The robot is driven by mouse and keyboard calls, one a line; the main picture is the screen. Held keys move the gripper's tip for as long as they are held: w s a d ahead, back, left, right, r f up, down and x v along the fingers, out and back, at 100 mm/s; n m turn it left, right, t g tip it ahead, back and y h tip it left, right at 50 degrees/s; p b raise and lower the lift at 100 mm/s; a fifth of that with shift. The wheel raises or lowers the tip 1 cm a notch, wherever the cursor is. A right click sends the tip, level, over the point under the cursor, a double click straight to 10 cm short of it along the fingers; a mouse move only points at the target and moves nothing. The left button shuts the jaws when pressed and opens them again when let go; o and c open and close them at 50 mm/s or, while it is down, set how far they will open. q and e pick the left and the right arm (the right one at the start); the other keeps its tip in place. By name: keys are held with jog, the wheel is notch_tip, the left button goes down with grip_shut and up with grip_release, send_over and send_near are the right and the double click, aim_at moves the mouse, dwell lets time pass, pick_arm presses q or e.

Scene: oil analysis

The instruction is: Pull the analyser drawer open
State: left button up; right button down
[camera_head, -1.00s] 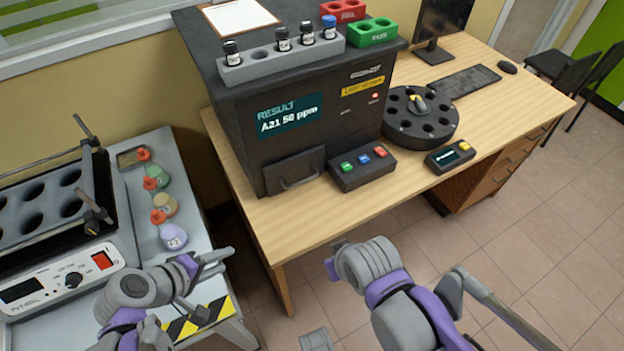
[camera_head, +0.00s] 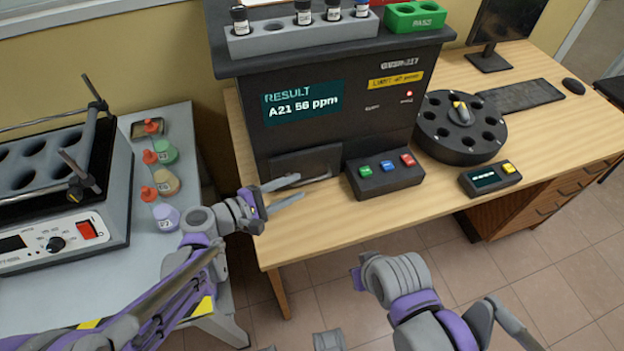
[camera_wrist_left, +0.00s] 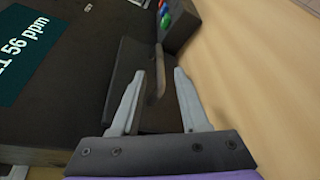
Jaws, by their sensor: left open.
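The dark analyser (camera_head: 350,115) stands on the wooden desk, its screen reading A21 56 ppm. Its drawer (camera_head: 305,162) is low on the front left and looks shut. My left gripper (camera_head: 288,190) is open in front of the drawer, and its fingers partly hide the handle. In the left wrist view the drawer handle (camera_wrist_left: 157,78) is a dark bar lying between and just beyond the two open fingertips (camera_wrist_left: 160,75). I cannot tell whether a finger touches it. My right arm shows at the lower right of the head view, but its fingers are not clearly visible.
A button box (camera_head: 385,178) with green, blue and red buttons sits right of the drawer. A round carousel (camera_head: 460,128) and a small display unit (camera_head: 490,178) stand farther right. Small flasks (camera_head: 165,183) stand on the left bench. The desk front is bare.

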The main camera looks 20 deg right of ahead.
aim_at(305, 183)
pick_arm(q)
jog(key=x, duration=0.6)
grip_shut()
dwell(1.3)
